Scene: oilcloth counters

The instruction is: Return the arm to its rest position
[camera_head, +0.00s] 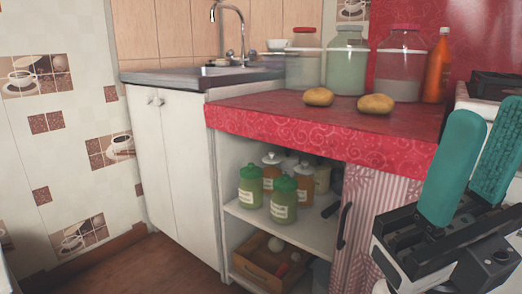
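My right gripper (487,118) stands at the right edge of the head view, with its two teal fingers pointing up. The fingers are apart and I see nothing held between them. It is in front of the red counter and the striped cabinet front, and hides part of both. My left gripper is not in view.
The red oilcloth counter (270,122) holds two potatoes (318,97) (376,104), large jars (402,68) and an orange bottle (437,70). Below, an open shelf (285,231) holds green and orange jars and a wooden crate (262,263). A sink unit (168,160) stands left; floor shows lower left.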

